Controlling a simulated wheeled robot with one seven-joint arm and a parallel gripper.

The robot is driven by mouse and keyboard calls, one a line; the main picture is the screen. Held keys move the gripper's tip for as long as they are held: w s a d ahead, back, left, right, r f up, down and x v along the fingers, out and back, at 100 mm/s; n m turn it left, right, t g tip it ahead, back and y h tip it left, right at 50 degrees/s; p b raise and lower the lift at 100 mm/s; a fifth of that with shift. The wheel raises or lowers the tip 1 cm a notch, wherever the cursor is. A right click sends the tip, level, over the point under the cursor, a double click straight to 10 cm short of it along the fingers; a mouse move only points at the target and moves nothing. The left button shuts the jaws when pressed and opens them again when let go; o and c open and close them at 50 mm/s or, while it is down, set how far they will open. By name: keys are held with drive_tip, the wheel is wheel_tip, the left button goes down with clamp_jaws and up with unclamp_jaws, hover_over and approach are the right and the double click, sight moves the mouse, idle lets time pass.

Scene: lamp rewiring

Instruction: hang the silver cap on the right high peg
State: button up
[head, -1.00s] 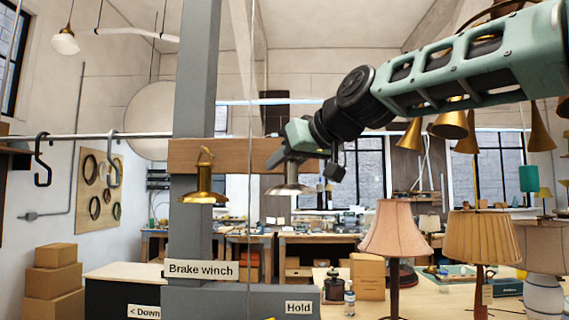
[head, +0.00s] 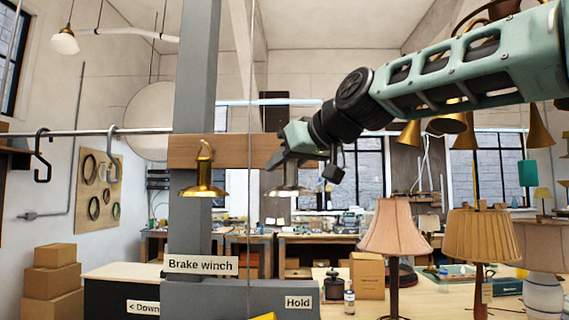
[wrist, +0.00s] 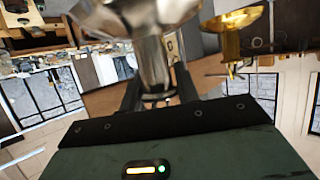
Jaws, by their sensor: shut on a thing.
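The silver cap (head: 290,191) is a shiny metal bell with a narrow neck and a wide rim at the bottom, held upright in the head view. My gripper (head: 290,158) is shut on its top part. The wrist view also shows the silver cap (wrist: 150,40) between my two fingers (wrist: 158,93). The cap is in front of the right end of the wooden crossboard (head: 236,152). The right high peg is not visible; my gripper and the cap cover that part of the board. I cannot tell whether the cap touches a peg.
A grey post (head: 195,80) and a thin cable (head: 249,90) stand nearby. Lamps (head: 395,230) stand on the bench at right.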

drive_tip(key=o, duration=1.1)
drive_tip(key=shift+d, duration=0.1)
drive_tip(key=b+v, duration=0.6)
drive_tip(key=v, duration=1.1)
drive_tip(key=shift+s+r+b, duration=0.25)
drive_tip(key=shift+b, duration=0.05)
drive_tip(key=shift+a, duration=0.2)
